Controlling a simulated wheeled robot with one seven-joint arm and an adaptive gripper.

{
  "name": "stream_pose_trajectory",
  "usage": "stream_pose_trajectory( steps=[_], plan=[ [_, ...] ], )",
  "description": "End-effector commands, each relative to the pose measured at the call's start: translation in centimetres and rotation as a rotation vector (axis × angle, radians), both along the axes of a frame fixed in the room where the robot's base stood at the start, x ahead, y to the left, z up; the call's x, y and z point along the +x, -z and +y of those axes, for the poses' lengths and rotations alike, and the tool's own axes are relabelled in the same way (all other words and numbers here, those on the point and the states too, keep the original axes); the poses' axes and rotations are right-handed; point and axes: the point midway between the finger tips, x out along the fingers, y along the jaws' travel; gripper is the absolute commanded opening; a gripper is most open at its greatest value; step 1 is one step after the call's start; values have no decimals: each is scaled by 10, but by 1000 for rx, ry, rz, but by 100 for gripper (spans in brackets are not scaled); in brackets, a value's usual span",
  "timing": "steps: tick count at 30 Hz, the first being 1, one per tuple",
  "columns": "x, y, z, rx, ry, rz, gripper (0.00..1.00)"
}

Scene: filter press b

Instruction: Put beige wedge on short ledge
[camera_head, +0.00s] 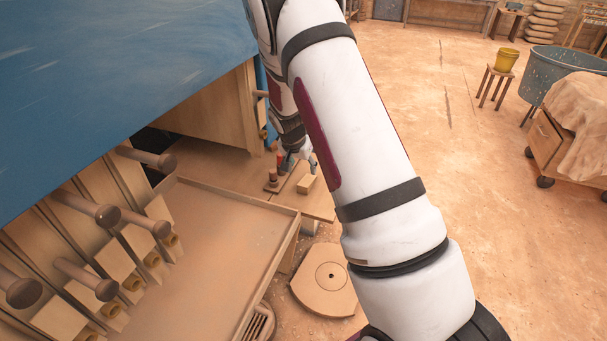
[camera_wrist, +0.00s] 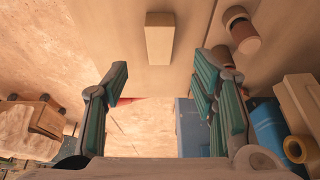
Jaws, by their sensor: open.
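The beige wedge (camera_wrist: 158,38) is a small pale block on a flat wooden surface, at the top centre of the wrist view. It also shows in the head view (camera_head: 306,184), just below my gripper. My gripper (camera_wrist: 163,72) is open and empty, its teal-padded fingers wide apart on either side of the wedge's line. In the head view my gripper (camera_head: 299,162) is small and partly hidden by my arm. The wedge lies on a wooden ledge (camera_head: 318,204) at the tray's far end. I cannot tell whether this is the short ledge.
A red-and-tan cylinder (camera_wrist: 241,30) stands right of the wedge. The blue press (camera_head: 110,70) overhangs at left, with several round handles (camera_head: 148,158) below. A wide tray (camera_head: 210,240) lies beside them. A flat plate with a hole (camera_head: 325,280) lies below the ledge. Open floor spreads at right.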

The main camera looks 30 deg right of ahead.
Motion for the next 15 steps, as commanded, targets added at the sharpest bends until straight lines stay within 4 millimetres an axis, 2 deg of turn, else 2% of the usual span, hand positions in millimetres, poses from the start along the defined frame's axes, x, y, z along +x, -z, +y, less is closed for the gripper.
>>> stream_pose_trajectory(
  steps=[9,11,15],
  plan=[
    [-9,-34,11,4,-9,-2,53],
    [-12,-49,16,10,-26,-5,53],
    [-33,-102,37,31,-92,-7,53]
  ],
)
